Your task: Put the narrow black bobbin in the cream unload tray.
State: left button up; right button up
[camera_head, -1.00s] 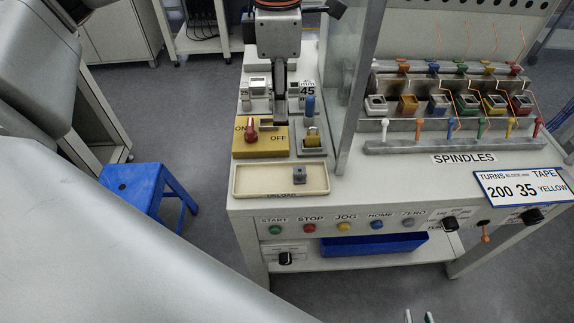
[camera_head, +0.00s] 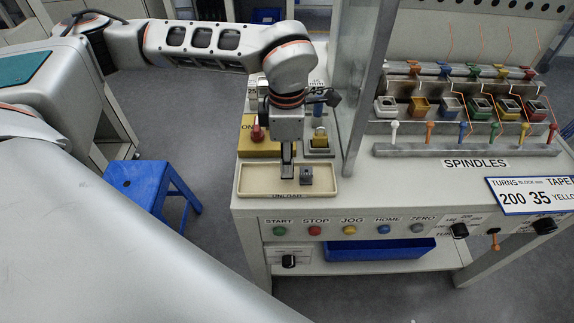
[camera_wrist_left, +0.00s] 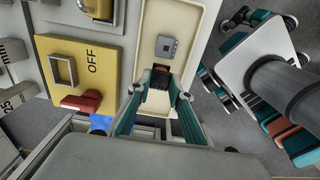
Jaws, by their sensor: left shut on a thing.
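The cream unload tray (camera_head: 256,184) lies at the front left of the machine table and also shows in the wrist view (camera_wrist_left: 187,22). My left gripper (camera_head: 287,172) points down over the middle of the tray. In the wrist view the left gripper (camera_wrist_left: 158,82) is shut on a small dark piece with a reddish-brown end, which looks like the narrow black bobbin (camera_wrist_left: 158,78). I cannot tell whether the bobbin touches the tray floor. A small grey block (camera_head: 306,175) with a hole sits in the tray just right of the gripper. My right gripper is not clearly seen.
A yellow switch block with a red knob (camera_head: 257,133) stands just behind the tray. A clear guard post (camera_head: 366,95) rises to its right. A blue stool (camera_head: 150,185) is at left.

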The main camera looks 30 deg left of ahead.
pick_arm(q)
jog(key=shift+f, duration=1.05)
pick_arm(e)
jog(key=shift+f, duration=0.2)
pick_arm(q)
jog(key=shift+f, duration=0.15)
jog(key=o, duration=0.9)
jog(key=shift+r, duration=0.6)
notch_tip(320, 180, up, 11)
jog(key=shift+r+p, duration=0.1)
jog(key=shift+p, duration=0.5)
pick_arm(e)
jog(key=shift+s+a+r, duration=0.15)
jog(key=shift+s+r, duration=0.1)
jog(key=shift+s, duration=0.1)
